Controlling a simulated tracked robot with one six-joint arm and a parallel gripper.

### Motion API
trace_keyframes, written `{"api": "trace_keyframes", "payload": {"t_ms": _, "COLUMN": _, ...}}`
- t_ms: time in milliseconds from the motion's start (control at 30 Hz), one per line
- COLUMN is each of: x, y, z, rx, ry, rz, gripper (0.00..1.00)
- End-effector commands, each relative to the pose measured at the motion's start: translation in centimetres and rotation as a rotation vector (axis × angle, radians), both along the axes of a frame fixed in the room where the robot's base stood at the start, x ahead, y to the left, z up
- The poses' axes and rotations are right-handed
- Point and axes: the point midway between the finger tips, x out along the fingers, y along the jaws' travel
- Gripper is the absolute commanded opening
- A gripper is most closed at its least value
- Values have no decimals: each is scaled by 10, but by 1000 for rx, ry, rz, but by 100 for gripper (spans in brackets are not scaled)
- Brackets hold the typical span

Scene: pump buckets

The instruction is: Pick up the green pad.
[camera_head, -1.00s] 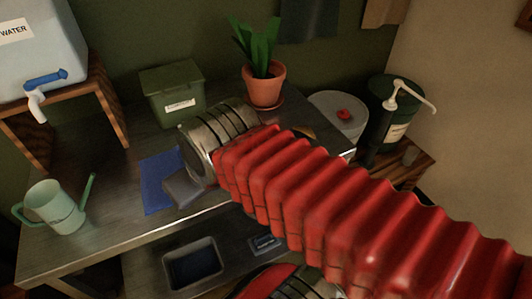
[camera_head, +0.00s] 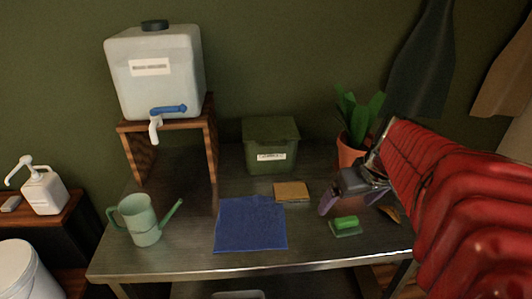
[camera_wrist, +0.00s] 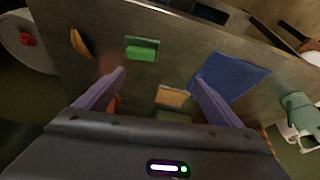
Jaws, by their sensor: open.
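The green pad (camera_head: 346,221) is a small bright green block lying on a flat darker green piece near the front right of the metal table. In the wrist view the green pad (camera_wrist: 142,52) shows beyond my fingertips, a little left of the middle. My gripper (camera_head: 352,204) is above the table just behind the pad in the head view, with the plant pot behind it. In the wrist view my gripper (camera_wrist: 158,76) has its two purple fingers wide apart and nothing between their tips. The pad is apart from both fingers.
A blue cloth (camera_head: 251,224) and a tan pad (camera_head: 292,191) lie left of the green pad. A green box (camera_head: 270,146), a potted plant (camera_head: 352,150), a watering can (camera_head: 142,220) and a water tank (camera_head: 155,75) stand around. An orange piece (camera_wrist: 80,43) lies near the pad.

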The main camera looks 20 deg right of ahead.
Motion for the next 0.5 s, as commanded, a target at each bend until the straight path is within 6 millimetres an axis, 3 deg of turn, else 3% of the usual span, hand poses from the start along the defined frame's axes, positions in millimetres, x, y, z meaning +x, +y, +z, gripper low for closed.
{"api": "trace_keyframes", "payload": {"t_ms": 100, "x": -4, "y": -30, "z": -5, "rx": 5, "ry": 2, "rz": -23, "gripper": 88}}
{"api": "trace_keyframes", "payload": {"t_ms": 200, "x": -6, "y": -43, "z": -7, "rx": 6, "ry": 2, "rz": -29, "gripper": 88}}
{"api": "trace_keyframes", "payload": {"t_ms": 500, "x": -7, "y": -47, "z": -7, "rx": 5, "ry": 0, "rz": -29, "gripper": 88}}
